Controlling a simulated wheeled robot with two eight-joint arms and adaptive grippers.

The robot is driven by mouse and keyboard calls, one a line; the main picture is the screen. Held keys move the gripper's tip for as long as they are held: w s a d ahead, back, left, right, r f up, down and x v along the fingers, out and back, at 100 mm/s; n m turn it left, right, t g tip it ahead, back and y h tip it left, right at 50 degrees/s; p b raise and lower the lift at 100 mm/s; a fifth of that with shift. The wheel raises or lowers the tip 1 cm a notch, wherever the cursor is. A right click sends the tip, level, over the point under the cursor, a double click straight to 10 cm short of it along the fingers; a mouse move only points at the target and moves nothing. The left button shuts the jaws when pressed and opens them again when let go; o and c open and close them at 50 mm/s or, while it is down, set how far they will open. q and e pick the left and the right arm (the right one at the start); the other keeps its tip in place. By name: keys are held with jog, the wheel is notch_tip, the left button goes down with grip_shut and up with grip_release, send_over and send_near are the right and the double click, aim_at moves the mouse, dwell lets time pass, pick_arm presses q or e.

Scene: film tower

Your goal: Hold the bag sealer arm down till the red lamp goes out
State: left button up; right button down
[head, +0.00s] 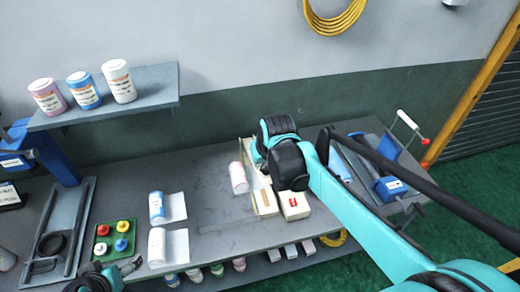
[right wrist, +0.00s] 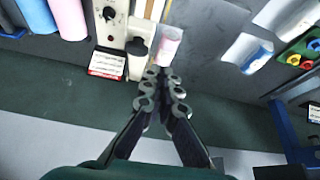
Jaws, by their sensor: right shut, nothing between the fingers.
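The bag sealer (head: 294,205) is a cream device with a red label on the bench, partly hidden by my right arm. In the right wrist view its cream body (right wrist: 111,35) carries dark knobs, and a narrower cream strip runs beside it. I cannot make out a lit red lamp. My right gripper (right wrist: 162,90) is shut and empty, its fingertips together near the sealer's end; contact is unclear. Its fingertips are hidden in the head view. My left gripper (head: 130,266) shows only partly at the bottom left, and its jaw state is unclear.
A blue-labelled roll (head: 157,207), a white roll (head: 157,247) and a green tray (head: 103,247) of coloured caps are further left. A blue device (head: 390,188) is at right. A wall shelf (head: 150,95) holds jars.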

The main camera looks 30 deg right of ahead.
pick_arm(q)
notch_tip(320, 180, up, 7)
jog(key=p, duration=0.4)
jog(key=shift+f+p, duration=0.15)
jog(key=shift+p, duration=0.25)
pick_arm(e)
jog(key=w+d+r, duration=0.4)
jog(key=d, duration=0.1)
jog(key=shift+w+d+r+m+g, duration=0.15)
jog(key=shift+w+d+m+g, duration=0.15)
jog(key=shift+m+g, duration=0.1)
send_over(266, 167)
jog(key=w, duration=0.2)
jog(key=f, duration=0.6)
jog(key=f+b, duration=0.1)
jog(key=f, duration=0.2)
jog(key=shift+s+d+f, duration=0.2)
jog(key=shift+d+f, duration=0.05)
jog(key=shift+f, duration=0.15)
jog(key=shift+s+a+f, duration=0.1)
jog(key=shift+s+f, duration=0.2)
jog(key=shift+f, duration=0.25)
jog(key=shift+s+a+f, duration=0.1)
jog(key=shift+s+f, duration=0.15)
jog(key=shift+f, duration=0.3)
jog(key=shift+s+f, duration=0.35)
jog(key=shift+f, duration=0.15)
pick_arm(q)
jog(key=shift+f, duration=0.5)
